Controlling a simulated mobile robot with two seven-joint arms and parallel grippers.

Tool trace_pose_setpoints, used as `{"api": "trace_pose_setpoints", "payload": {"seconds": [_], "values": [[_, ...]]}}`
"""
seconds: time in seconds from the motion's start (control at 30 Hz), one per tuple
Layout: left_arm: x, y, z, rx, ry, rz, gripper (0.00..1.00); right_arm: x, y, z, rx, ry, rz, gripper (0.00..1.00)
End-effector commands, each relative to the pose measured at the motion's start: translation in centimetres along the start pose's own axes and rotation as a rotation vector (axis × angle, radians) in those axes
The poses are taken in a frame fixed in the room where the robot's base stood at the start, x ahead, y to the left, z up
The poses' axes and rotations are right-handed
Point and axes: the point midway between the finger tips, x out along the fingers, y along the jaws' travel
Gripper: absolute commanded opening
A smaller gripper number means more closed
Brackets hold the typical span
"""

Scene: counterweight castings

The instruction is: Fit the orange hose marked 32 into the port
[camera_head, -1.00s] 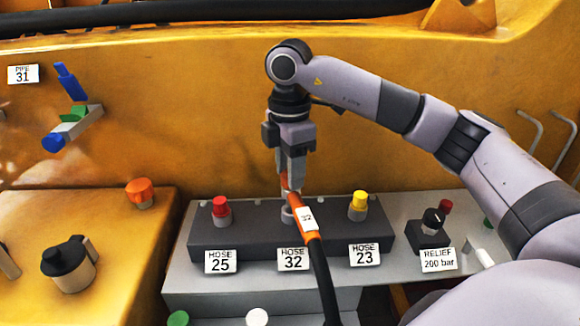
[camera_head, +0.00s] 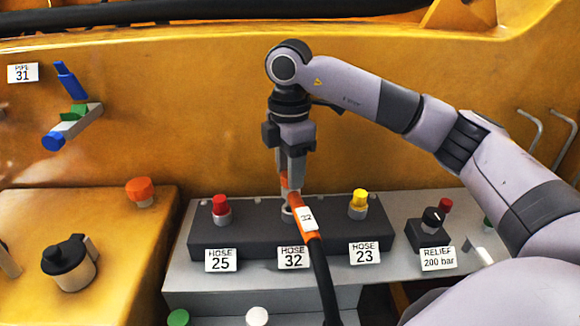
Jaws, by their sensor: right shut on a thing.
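The orange hose (camera_head: 298,202) carries a white tag marked 32 and runs into a black lower length that leaves at the bottom. My right gripper (camera_head: 291,183) points down and is shut on its orange upper end. The hose end is over the middle port (camera_head: 287,214), a pale ring on the dark block behind the label HOSE 32 (camera_head: 293,257). The hose and jaws partly cover the port, so I cannot tell whether the end is inside it. My left gripper is not in view.
On the dark block (camera_head: 215,240), a red-capped port (camera_head: 221,208) stands left and a yellow-capped port (camera_head: 358,204) right, close to the hose. A black relief knob (camera_head: 432,222) is further right. An orange cap (camera_head: 139,191) and black-lidded filler (camera_head: 68,262) are at left.

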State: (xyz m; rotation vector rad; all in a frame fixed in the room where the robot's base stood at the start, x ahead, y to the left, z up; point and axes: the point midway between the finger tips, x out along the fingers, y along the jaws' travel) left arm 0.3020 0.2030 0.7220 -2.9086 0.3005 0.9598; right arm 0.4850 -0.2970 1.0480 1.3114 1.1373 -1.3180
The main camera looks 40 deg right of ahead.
Motion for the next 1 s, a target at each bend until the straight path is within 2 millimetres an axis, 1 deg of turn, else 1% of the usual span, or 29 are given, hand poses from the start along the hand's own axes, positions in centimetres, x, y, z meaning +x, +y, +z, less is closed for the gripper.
{"api": "trace_pose_setpoints", "payload": {"seconds": [1.0], "values": [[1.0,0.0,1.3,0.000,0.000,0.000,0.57,2.5,0.0,0.0,0.000,0.001,0.002,0.00]]}}
